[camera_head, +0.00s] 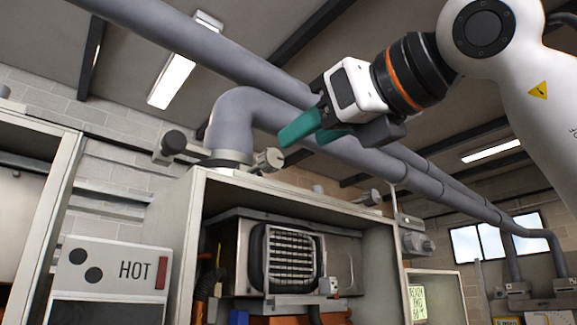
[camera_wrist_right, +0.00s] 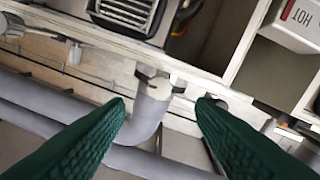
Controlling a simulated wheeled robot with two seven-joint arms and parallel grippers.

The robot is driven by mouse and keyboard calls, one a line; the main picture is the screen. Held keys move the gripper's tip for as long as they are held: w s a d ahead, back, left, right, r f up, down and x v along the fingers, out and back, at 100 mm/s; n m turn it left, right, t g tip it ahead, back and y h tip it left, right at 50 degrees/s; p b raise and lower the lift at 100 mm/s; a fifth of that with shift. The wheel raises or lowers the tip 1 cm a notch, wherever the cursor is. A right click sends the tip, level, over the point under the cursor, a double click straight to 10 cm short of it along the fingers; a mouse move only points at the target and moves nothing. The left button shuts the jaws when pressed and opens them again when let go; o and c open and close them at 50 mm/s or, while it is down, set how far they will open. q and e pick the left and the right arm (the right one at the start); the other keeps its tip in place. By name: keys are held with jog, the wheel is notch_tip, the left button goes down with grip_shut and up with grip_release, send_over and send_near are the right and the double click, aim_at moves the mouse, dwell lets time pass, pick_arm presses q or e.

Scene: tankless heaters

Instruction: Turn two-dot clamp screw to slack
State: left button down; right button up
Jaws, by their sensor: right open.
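A grey flue pipe elbow (camera_head: 232,118) comes down into the top of the open heater cabinet (camera_head: 182,220). A metal screw head (camera_head: 268,160) sticks out at the pipe's base on the right, and a dark round knob (camera_head: 173,143) is on its left. A panel with two black dots (camera_head: 85,263) and HOT stands at lower left. I cannot tell dot marks on the screw. My right gripper (camera_head: 308,133) is open and empty, above and right of the screw head. In the right wrist view the pipe elbow (camera_wrist_right: 150,112) and screw head (camera_wrist_right: 179,86) lie beyond my fingers (camera_wrist_right: 160,103). My left gripper is not in view.
Long grey pipes (camera_head: 380,160) run overhead, close behind my right gripper. Another fitting (camera_head: 372,198) stands on the cabinet's right top. A grilled heater unit (camera_head: 290,260) sits inside the cabinet. A second cabinet (camera_head: 50,170) stands at left.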

aim_at(276, 158)
jog(key=shift+v, duration=1.1)
jog(key=w+a+m+p, duration=0.1)
jog(key=w+p, duration=0.1)
jog(key=w+a+m+p, duration=0.2)
jog(key=w+p, duration=0.1)
jog(key=w+a+m+g+p, duration=0.1)
jog(key=w+m+p, duration=0.1)
jog(key=w+p, duration=0.1)
jog(key=shift+a+r+y, duration=0.15)
jog(key=shift+a+y, duration=0.2)
jog(key=shift+y, duration=0.05)
jog(key=shift+w+a, duration=0.2)
jog(key=shift+a, duration=0.1)
